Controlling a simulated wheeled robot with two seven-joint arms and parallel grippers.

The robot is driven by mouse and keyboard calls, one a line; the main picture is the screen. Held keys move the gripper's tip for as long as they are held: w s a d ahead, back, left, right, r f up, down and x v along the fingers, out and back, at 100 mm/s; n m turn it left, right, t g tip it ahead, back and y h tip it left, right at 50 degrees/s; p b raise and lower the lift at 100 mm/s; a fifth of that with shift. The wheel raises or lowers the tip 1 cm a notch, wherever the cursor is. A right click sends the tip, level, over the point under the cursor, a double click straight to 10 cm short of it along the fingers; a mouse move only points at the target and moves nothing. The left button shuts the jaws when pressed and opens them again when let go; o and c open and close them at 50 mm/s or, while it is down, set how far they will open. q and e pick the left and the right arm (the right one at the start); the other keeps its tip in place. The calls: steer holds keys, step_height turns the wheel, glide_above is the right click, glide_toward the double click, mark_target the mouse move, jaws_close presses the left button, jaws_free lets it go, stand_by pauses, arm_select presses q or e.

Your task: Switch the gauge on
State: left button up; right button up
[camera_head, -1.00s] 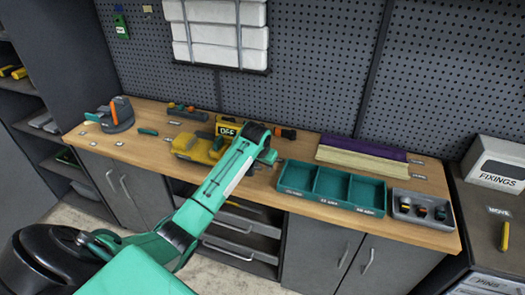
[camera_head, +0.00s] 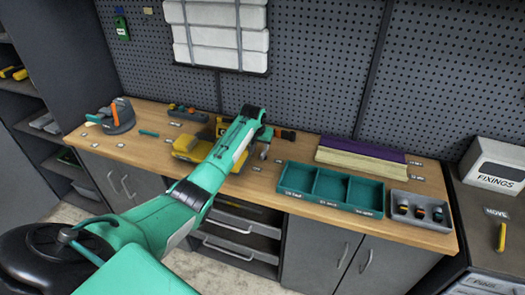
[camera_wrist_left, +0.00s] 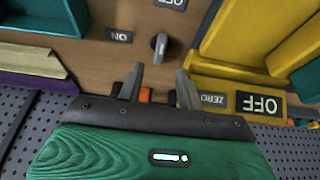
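The yellow gauge (camera_head: 222,122) stands at the back of the bench, mostly hidden behind my left arm in the head view. In the left wrist view its dark display (camera_wrist_left: 261,104) reads OFF. The left gripper also shows in the head view (camera_head: 264,134), over the bench beside the gauge. My right gripper is not in view.
A teal divided tray (camera_head: 298,179) and a grey tray (camera_head: 424,222) stand to the right. Purple and cream blocks (camera_head: 355,161) lie behind. A grey and orange device (camera_head: 120,116) is at the left.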

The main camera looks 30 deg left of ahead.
mark_target(263, 153)
arm_select(q)
steer(key=shift+x, duration=3.3)
jaws_close()
